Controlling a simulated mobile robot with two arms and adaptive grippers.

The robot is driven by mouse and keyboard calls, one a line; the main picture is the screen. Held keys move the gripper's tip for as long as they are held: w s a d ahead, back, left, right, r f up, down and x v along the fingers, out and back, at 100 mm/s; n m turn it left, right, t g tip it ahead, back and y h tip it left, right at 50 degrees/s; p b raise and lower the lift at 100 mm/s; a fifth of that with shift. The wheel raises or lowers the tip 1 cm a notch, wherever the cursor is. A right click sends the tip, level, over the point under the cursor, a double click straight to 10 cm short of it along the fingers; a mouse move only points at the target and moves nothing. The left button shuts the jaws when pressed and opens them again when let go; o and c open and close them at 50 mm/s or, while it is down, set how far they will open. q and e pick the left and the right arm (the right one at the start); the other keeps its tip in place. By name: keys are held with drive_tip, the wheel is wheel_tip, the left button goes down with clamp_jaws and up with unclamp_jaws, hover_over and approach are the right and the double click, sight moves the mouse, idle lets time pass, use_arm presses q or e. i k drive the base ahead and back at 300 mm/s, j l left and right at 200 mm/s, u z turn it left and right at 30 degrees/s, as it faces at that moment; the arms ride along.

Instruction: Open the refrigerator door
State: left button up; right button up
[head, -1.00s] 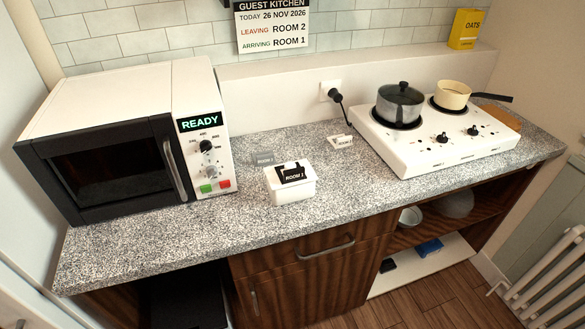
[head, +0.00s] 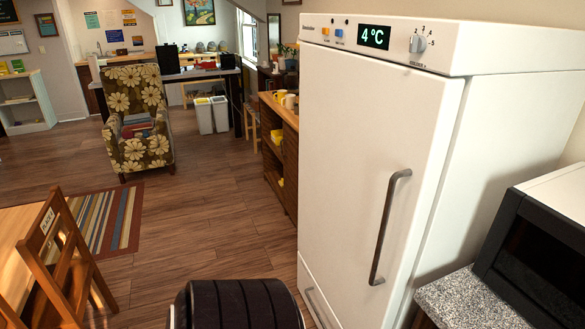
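The refrigerator (head: 345,150) is a tall white unit at the right of the head view. Its door is shut. A grey vertical bar handle (head: 386,228) is on the right side of the door front. A panel along the top (head: 458,48) has a display reading 4°C, small coloured buttons at its left and a grey dial. A lower front panel with its own handle (head: 318,307) shows below the door. Neither of my grippers is in view.
A speckled counter (head: 470,303) with a black-fronted microwave (head: 540,245) adjoins the refrigerator on the right. A wooden cabinet (head: 282,150) stands beyond it on the left. A wooden chair (head: 62,255) and table are at lower left, a flowered armchair (head: 137,120) farther back.

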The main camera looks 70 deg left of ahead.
sight(375, 133)
drive_tip(key=u, duration=1.95)
